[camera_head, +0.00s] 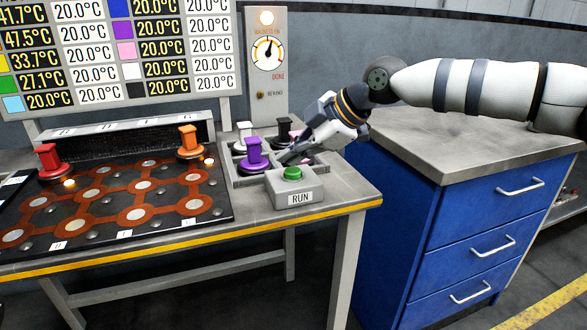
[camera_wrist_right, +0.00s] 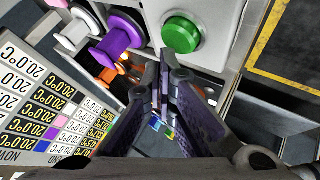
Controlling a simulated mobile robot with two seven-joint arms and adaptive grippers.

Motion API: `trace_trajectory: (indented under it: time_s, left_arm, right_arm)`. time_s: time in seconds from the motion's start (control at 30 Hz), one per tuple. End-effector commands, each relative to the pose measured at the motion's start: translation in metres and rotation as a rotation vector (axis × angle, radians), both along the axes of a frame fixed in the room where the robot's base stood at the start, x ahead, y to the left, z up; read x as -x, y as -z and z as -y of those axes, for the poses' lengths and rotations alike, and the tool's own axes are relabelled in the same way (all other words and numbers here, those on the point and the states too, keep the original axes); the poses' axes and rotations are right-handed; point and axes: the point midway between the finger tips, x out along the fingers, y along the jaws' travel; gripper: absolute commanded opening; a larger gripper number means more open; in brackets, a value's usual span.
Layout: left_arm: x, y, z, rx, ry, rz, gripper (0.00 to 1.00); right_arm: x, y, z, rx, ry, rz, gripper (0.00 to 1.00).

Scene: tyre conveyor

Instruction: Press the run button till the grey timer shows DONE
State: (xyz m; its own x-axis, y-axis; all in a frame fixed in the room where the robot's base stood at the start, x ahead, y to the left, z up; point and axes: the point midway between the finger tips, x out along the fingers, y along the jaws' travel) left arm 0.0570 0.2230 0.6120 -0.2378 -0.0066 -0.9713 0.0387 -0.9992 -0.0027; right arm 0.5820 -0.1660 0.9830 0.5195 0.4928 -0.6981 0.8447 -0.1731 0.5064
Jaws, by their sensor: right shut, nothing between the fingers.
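The run button is a green cap on a grey box labelled RUN (camera_head: 300,197); the button (camera_head: 293,173) also shows in the wrist view (camera_wrist_right: 181,34). My right gripper (camera_head: 286,159) is shut and empty, with its fingertips just behind and above the button, seemingly apart from it. In the wrist view the fingers (camera_wrist_right: 165,75) point just below the button. The grey timer (camera_head: 280,85) stands on the back of the table. Its dial (camera_head: 267,53) has a hand pointing about upward, and a red DONE mark is below right. The lamp on top glows. My left gripper is not in view.
Behind the button is a tray (camera_head: 241,181) with purple (camera_head: 254,152), white, black and pink spools. A black board (camera_head: 100,225) with orange tracks bears a red (camera_head: 49,160) and an orange piece (camera_head: 189,140). A blue drawer cabinet (camera_head: 470,230) stands right.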

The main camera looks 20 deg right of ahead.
Motion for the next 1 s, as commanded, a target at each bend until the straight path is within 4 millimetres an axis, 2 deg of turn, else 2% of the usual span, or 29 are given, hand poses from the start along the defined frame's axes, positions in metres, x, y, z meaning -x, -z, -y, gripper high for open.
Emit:
trace_trajectory:
  time_s: [0.33, 0.73, 1.0]
  left_arm:
    - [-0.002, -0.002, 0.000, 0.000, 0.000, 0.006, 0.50]
    - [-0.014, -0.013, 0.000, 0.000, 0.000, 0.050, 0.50]
    - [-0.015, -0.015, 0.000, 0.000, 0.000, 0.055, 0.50]
  right_arm:
    - [0.000, -0.005, -0.001, -0.001, -0.001, 0.002, 0.00]
    - [0.000, -0.047, 0.000, -0.001, 0.000, 0.007, 0.00]
    - [0.000, -0.054, -0.001, -0.001, -0.001, 0.002, 0.00]
